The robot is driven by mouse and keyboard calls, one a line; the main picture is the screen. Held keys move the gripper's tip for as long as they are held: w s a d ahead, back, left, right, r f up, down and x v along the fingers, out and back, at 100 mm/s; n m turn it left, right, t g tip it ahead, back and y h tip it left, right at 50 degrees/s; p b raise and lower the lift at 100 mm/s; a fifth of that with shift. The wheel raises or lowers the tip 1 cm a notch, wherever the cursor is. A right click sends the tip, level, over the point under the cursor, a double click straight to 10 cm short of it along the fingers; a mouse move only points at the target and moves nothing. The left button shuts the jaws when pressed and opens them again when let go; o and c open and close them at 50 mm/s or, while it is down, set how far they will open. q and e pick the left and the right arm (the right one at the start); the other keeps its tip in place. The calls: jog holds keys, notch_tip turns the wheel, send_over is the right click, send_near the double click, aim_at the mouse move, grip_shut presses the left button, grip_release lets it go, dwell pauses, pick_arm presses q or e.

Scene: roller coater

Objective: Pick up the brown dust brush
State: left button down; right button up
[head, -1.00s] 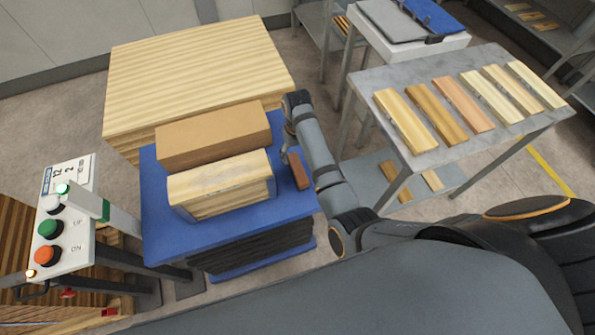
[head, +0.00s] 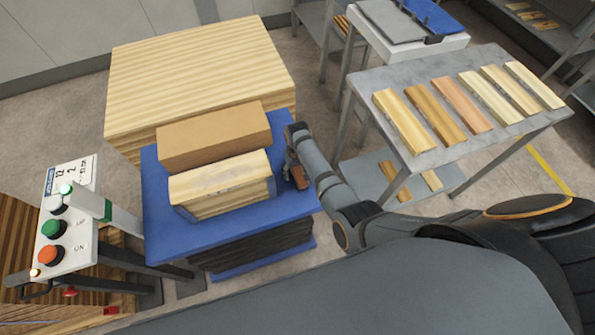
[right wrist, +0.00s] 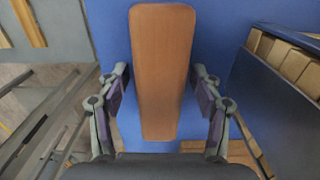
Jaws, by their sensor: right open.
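The brown dust brush (head: 300,178) lies on the right edge area of the blue table (head: 195,238) in the head view, partly hidden by my right gripper (head: 292,163). In the right wrist view the brush (right wrist: 162,65) shows as a long brown wooden back against the blue top. My right gripper (right wrist: 160,90) is open there, with one finger on each side of the brush and a visible gap on both sides. The bristles are hidden. My left gripper is not in view.
A brown block (head: 213,138) and a pale wood-grained block (head: 222,186) stand left of the brush. A large wood stack (head: 200,70) is behind. A control panel (head: 68,215) is at left. A grey table (head: 375,125) with several wooden boards stands at right.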

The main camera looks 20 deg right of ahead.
jog(key=c, duration=1.3)
